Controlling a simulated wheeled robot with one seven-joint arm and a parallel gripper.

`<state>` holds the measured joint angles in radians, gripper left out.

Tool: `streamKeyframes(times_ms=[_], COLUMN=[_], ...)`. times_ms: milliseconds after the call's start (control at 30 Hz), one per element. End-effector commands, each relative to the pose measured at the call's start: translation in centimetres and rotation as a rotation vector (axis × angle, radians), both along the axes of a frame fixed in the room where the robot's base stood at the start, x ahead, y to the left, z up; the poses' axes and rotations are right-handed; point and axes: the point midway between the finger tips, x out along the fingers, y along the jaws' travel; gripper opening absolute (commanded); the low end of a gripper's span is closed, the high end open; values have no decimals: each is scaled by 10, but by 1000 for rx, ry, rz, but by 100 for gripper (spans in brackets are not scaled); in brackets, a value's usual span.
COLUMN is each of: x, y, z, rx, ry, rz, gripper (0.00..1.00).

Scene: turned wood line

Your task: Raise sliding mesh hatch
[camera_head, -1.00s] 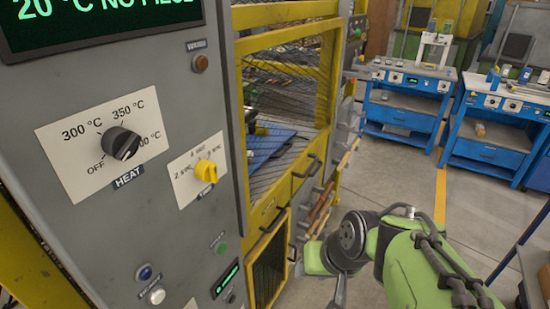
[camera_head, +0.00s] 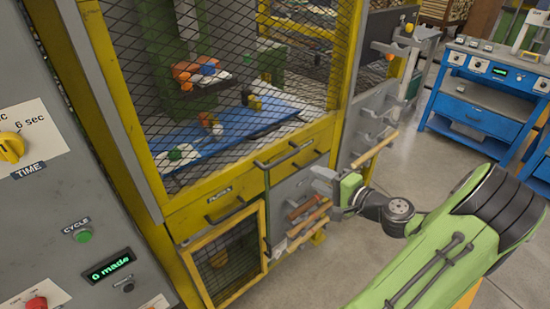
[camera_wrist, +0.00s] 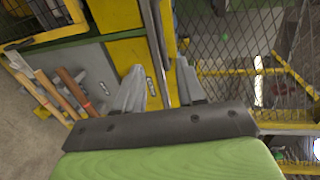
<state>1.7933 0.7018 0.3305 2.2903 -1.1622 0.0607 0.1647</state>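The mesh hatch (camera_head: 250,95) is a dark wire screen across the yellow-framed front of the machine. It is down, and a blue tray (camera_head: 235,128) shows through it. A dark bar handle (camera_head: 285,154) sits at its lower right edge. My gripper (camera_head: 322,180) is just right of and below this handle, partly hidden by my own wrist. In the wrist view my gripper (camera_wrist: 160,88) has its fingers apart. A long grey bar (camera_wrist: 154,40) runs between them in the picture; I cannot tell whether they touch it. The mesh (camera_wrist: 225,45) shows at right.
A small mesh door (camera_head: 225,258) and a drawer handle (camera_head: 225,211) are below the hatch. Wooden-handled tools (camera_head: 305,222) hang just below my gripper. A grey control panel (camera_head: 50,225) stands at left. Blue workbenches (camera_head: 475,110) stand at right, with open floor before them.

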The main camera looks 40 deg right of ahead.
Motion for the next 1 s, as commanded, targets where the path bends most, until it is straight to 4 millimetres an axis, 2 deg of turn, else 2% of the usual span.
streamKeyframes(times_ms=[167, 500, 600, 767, 1000], x=[30, 115, 134, 151, 153], y=[3, 6, 6, 6, 6], z=[-7, -25, -29, -31, -31], rx=[-3, -4, -3, -3, -1], ry=[0, 2, 2, 3, 4], rz=[9, 10, 9, 7, 5], gripper=[39, 39, 39, 39, 39])
